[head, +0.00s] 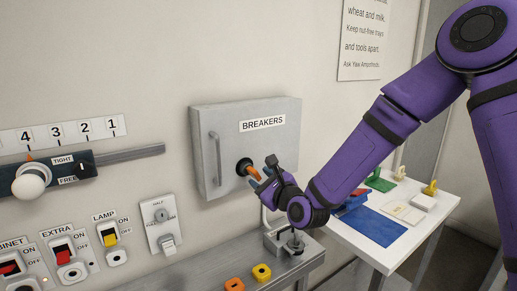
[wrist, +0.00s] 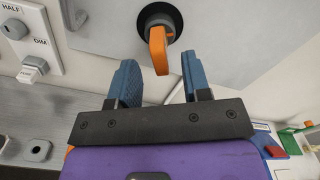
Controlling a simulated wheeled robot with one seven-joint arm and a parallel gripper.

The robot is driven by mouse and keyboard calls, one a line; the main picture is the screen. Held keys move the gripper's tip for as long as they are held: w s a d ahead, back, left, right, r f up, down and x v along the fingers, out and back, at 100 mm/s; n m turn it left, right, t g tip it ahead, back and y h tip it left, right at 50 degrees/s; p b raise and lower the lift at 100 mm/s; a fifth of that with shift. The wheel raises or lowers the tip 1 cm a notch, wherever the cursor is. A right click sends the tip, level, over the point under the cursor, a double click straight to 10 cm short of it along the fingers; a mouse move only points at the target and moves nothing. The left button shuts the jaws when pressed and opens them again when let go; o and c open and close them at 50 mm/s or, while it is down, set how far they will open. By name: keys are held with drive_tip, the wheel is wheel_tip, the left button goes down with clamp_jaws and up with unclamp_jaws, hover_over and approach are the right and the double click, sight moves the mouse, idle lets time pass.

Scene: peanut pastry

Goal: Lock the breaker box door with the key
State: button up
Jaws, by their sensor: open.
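The grey breaker box (head: 208,121) hangs on the wall with its door, labelled BREAKERS, shut flush as far as I can see. An orange key (head: 253,173) sits in the dark round lock on the door. In the wrist view the key (wrist: 158,52) sticks out of the black lock ring (wrist: 176,18). My gripper (head: 261,176) is right in front of the lock. In the wrist view my gripper (wrist: 160,75) is open, its two blue fingers apart, with the key's head between and just beyond their tips. I cannot see the fingers touching the key.
A metal ledge (head: 210,280) holds orange and yellow blocks and a metal post. A white table (head: 440,205) with a blue mat stands at right.

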drive_tip(key=shift+v, duration=2.5)
drive_tip(key=s+d+r+n+g+h, duration=0.3)
drive_tip(key=s+d+r+n+h, duration=0.1)
drive_tip(key=d+n, duration=0.35)
drive_tip(key=s+d+r+n+g+h, duration=0.2)
drive_tip(key=s+d+r+n+h, duration=0.2)
drive_tip(key=d+n, duration=0.35)
drive_tip(key=s+d+r+n+g, duration=0.1)
drive_tip(key=s+d+r+n, duration=0.1)
drive_tip(key=s, duration=0.5)
drive_tip(key=s+d+r+n+g+h, duration=0.1)
drive_tip(key=s+d+n+g, duration=0.1)
drive_tip(key=s+d, duration=0.3)
drive_tip(key=s+d+r+n+g+h, duration=0.1)
drive_tip(key=s+d+n, duration=0.3)
drive_tip(key=s, duration=0.6)
drive_tip(key=shift+s+d+r+g, duration=0.25)
drive_tip(key=shift+r+g, duration=0.15)
drive_tip(key=shift+r, duration=0.4)
